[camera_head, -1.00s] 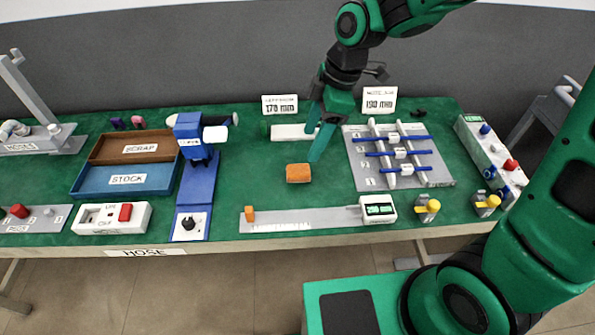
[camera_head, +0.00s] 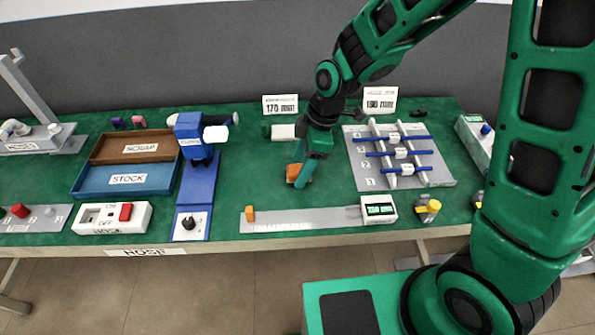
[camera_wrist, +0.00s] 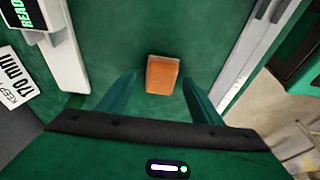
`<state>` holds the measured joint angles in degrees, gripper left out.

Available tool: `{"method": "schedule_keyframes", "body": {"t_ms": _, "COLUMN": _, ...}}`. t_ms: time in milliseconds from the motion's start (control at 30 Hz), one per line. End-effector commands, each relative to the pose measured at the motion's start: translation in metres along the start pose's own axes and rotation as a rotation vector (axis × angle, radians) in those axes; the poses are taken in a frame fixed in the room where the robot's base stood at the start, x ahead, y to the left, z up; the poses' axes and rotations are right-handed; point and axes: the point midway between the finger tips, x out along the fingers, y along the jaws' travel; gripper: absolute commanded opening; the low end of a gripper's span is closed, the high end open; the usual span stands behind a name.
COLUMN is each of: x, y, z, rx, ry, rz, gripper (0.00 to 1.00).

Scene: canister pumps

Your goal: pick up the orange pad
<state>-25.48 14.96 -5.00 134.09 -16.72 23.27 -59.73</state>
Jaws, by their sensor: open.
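The orange pad (camera_head: 293,173) is a small block lying on the green table top, a little right of the table's middle in the head view. My gripper (camera_head: 301,178) is low over it, and its fingers partly hide the pad there. In the wrist view the pad (camera_wrist: 162,75) lies ahead of and between the two green fingers of my gripper (camera_wrist: 158,88). The fingers are spread apart with green mat showing on both sides of the pad. No contact with the pad shows.
A grey ruler strip (camera_head: 300,219) with a display box (camera_head: 378,208) lies in front. A grey rack with blue rods (camera_head: 434,174) is close on the right. A blue stand (camera_head: 197,183) and the stock tray (camera_head: 86,190) are left. Signs (camera_head: 280,104) stand behind.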

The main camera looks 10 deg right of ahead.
Motion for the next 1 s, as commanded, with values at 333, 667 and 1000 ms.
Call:
{"method": "schedule_keyframes", "body": {"t_ms": 333, "x": 0.0, "y": 0.0, "z": 0.0, "rx": 0.0, "ry": 0.0, "rz": 0.0, "gripper": 0.21}}
{"method": "schedule_keyframes", "body": {"t_ms": 667, "x": -0.001, "y": 0.0, "z": 0.0, "rx": 0.001, "ry": 0.0, "rz": 0.0, "gripper": 0.15}}
{"method": "schedule_keyframes", "body": {"t_ms": 1000, "x": -0.03, "y": 0.001, "z": -0.009, "rx": -0.001, "ry": 0.002, "rz": 0.005, "gripper": 0.15}}
